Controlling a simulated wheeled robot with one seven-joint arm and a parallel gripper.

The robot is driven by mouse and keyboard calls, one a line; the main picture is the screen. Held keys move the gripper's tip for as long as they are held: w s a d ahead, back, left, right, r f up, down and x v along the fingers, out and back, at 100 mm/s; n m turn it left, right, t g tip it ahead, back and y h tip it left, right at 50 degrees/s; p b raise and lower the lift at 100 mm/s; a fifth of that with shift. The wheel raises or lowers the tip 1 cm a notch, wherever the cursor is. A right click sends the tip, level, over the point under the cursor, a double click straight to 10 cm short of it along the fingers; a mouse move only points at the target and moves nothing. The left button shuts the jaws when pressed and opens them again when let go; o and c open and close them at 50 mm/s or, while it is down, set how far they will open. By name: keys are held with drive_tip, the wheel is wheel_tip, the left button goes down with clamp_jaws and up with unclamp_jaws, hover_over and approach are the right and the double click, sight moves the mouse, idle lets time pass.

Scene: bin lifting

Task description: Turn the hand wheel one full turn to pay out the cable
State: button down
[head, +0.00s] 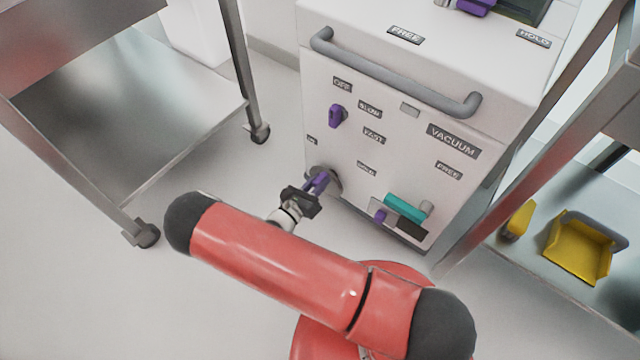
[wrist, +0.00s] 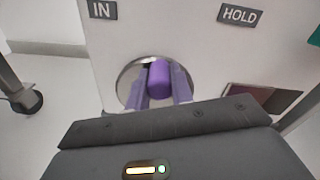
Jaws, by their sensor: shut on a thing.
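The hand wheel is a round grey disc (head: 334,177) low on the front of a white cabinet. In the wrist view the disc (wrist: 126,76) shows behind my fingers, with a purple grip (wrist: 159,78) standing out from it. My gripper (head: 321,181) reaches the wheel from the front left. In the wrist view my gripper (wrist: 162,86) has its two purple fingers on either side of the grip, shut on it. My gripper body hides the lower part of the wheel. No cable is seen.
The white cabinet (head: 390,140) has a grey bar handle (head: 395,75), a purple knob (head: 337,116) and a teal handle (head: 404,207). A steel cart (head: 130,110) stands left. A shelf with a yellow bin (head: 578,250) stands right. Floor is clear at left.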

drive_tip(key=shift+a+n, duration=0.1)
drive_tip(key=shift+n, duration=0.3)
drive_tip(key=c, duration=1.2)
unclamp_jaws()
drive_tip(key=v, duration=0.7)
drive_tip(key=shift+s+a, duration=0.25)
drive_tip(key=shift+s, duration=0.05)
